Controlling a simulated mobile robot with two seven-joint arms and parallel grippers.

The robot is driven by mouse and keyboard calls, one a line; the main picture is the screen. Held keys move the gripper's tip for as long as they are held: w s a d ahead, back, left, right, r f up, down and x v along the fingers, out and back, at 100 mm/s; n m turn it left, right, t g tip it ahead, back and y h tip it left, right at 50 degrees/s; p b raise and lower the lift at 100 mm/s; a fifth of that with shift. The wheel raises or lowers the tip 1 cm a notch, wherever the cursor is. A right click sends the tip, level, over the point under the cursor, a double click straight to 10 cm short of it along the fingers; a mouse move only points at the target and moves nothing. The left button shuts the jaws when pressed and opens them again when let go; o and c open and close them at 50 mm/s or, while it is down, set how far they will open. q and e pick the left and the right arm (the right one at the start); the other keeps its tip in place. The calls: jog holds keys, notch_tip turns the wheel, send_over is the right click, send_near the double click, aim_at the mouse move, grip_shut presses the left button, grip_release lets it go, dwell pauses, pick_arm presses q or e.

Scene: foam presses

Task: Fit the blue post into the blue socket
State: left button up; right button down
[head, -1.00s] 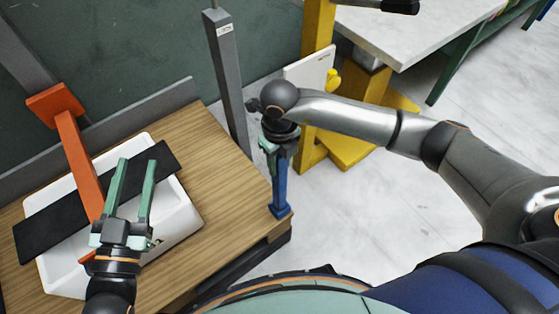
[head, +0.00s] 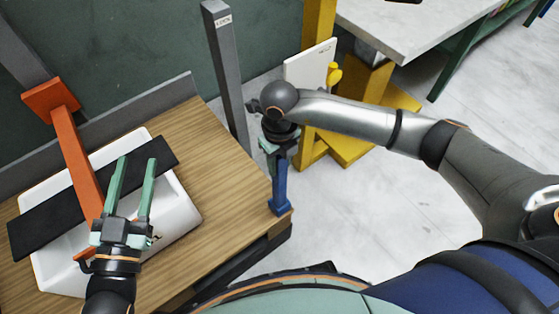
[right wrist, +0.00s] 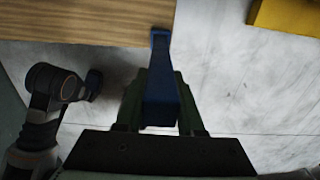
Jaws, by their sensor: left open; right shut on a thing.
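The blue post (head: 280,186) hangs nearly upright below my right gripper (head: 279,150), which is shut on its upper part. The post's wider lower end is at the right edge of the wooden table; I cannot tell whether it touches. In the right wrist view the post (right wrist: 160,90) runs between the two green fingers, its far end by the table edge. I cannot make out a blue socket. My left gripper (head: 134,188) is open and empty, over the white tray (head: 181,212).
A black bar (head: 40,222) lies across the tray, with an orange post (head: 78,160) beside my left gripper. A grey post (head: 226,75) stands behind the wooden table (head: 226,170). A yellow frame (head: 318,30) stands beyond. The table's middle is bare.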

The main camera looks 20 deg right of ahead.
jog(key=shift+f+b, duration=0.8)
jog(key=shift+f, duration=0.3)
jog(key=shift+c, duration=2.2)
grip_release()
jog(key=shift+r, duration=0.1)
notch_tip(320, 180, up, 12)
jog(key=p, duration=0.3)
jog(key=shift+r+p, duration=0.25)
jog(key=shift+p, duration=0.05)
